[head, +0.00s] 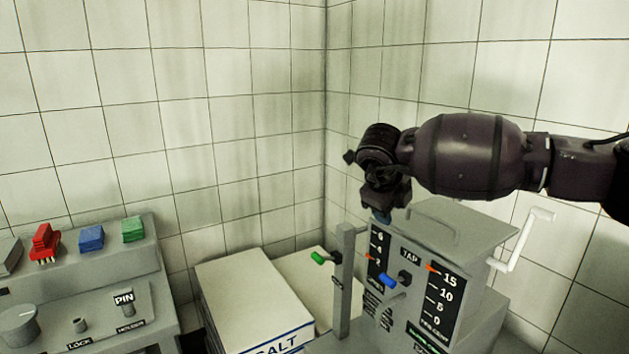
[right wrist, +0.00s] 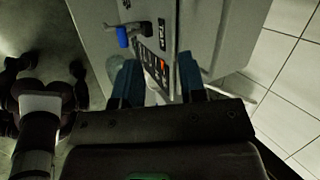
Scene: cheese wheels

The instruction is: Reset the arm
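My right arm comes in from the right in the head view, above a grey machine (head: 459,240) with a TAP label and two black scales. My right gripper (head: 382,216) hangs downward at the machine's upper left, in front of the tiled wall. In the right wrist view its two blue fingers (right wrist: 158,84) stand apart, with the machine's front seen between and beyond them. I see nothing held. My left gripper is in neither view.
The machine has a blue-handled tap (head: 387,281), a green-tipped lever (head: 318,258) and a white crank (head: 524,238). A salt box (head: 246,292) stands left of it. A grey console (head: 70,300) with red, blue and green blocks is at far left.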

